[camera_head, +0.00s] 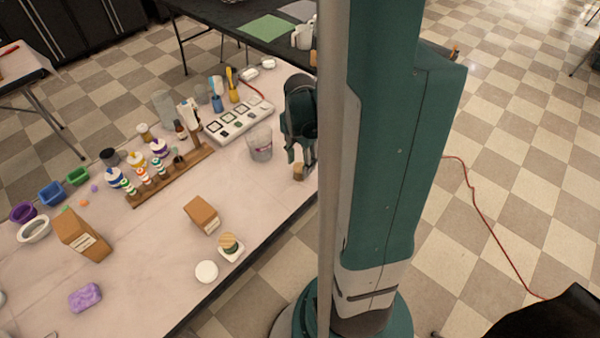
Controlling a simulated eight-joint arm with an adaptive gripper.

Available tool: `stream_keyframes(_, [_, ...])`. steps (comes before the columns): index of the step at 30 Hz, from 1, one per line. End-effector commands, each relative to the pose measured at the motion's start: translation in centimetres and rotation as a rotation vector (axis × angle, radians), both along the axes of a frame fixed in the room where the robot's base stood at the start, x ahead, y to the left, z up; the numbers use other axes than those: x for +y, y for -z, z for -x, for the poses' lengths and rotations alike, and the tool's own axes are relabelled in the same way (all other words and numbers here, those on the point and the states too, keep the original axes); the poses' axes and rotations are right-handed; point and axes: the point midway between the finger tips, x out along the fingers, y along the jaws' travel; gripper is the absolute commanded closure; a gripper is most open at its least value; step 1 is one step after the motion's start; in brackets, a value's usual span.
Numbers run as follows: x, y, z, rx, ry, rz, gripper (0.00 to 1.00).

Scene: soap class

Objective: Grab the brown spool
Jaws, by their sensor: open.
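A small brown cylinder, which looks like the brown spool (298,173), stands near the right edge of the table. My gripper (301,160) points down right at it, with its fingers open. The fingers overlap the upper part of the spool in this view. I cannot tell whether they are touching it or how far around it they are. My column hides the area just to the right.
A clear cup (260,146) stands close to the left of my gripper. A white tray with squares (238,121) lies behind it. A wooden rack (170,176) with small bottles and two brown boxes (202,215) are further left.

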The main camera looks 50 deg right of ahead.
Motion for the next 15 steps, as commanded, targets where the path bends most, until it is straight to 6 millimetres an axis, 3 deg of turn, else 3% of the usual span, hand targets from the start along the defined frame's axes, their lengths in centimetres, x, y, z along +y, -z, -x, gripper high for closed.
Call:
stream_keyframes(6, [0.0, 2.6, 0.1, 0.000, 0.000, 0.000, 0.59])
stream_keyframes(15, [0.1, 4.1, 0.1, 0.000, 0.000, 0.000, 0.59])
